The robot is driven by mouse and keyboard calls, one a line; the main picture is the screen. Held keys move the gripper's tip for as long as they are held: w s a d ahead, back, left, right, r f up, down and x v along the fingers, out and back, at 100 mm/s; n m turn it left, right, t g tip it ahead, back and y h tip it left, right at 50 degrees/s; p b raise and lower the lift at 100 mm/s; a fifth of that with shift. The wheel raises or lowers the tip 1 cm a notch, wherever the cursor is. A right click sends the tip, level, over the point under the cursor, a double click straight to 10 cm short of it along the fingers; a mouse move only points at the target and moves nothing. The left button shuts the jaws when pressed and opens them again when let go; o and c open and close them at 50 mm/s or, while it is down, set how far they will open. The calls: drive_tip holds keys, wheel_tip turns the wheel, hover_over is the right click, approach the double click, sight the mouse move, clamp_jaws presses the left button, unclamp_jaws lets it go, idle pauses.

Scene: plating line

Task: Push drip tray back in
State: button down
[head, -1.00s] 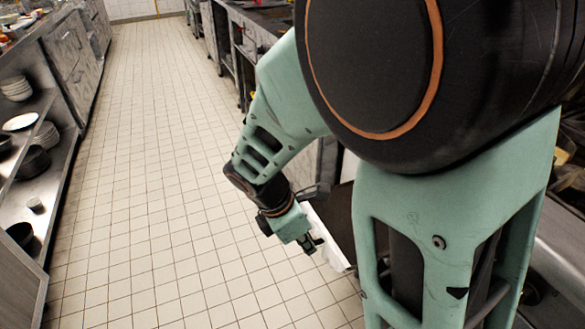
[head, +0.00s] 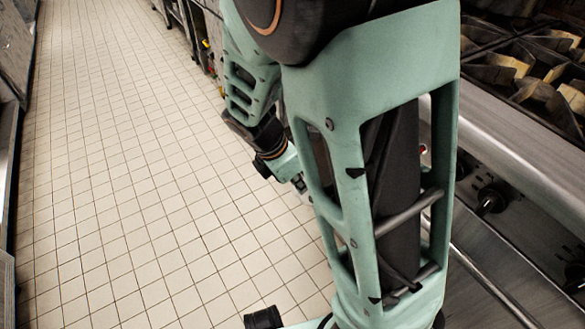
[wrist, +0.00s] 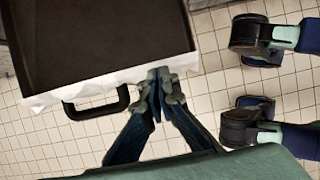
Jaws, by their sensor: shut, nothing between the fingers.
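The drip tray (wrist: 100,35) shows in the wrist view as a dark flat pan with a pale front wall (wrist: 55,95) and a black loop handle (wrist: 95,110). It stands out over the floor. My gripper (wrist: 163,80) is shut and empty. Its fingertips are at the front wall, right of the handle and near the tray's right corner. They look very close to the wall; I cannot tell if they touch. In the head view my gripper (head: 299,184) is mostly hidden behind my own arm, and the tray is hidden there.
The stove (head: 535,70) with grates and a control knob (head: 491,198) is on the right, with a metal rail (head: 490,285) along its front. Tiled floor (head: 140,170) is open on the left. My own wheels show at right in the wrist view.

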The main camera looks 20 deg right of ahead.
drive_tip(key=shift+d, duration=0.1)
drive_tip(key=w+d+p, duration=0.1)
drive_tip(key=d, duration=0.4)
drive_tip(key=w+d+p, duration=0.2)
drive_tip(key=d, duration=0.3)
drive_tip(key=w+d+p, duration=0.1)
drive_tip(key=d+p, duration=0.1)
drive_tip(key=d, duration=0.2)
drive_tip(key=shift+w+d, duration=0.25)
drive_tip(key=shift+d, duration=0.15)
drive_tip(key=shift+w+d, duration=0.3)
drive_tip(key=shift+d, duration=0.3)
drive_tip(key=shift+a, duration=0.1)
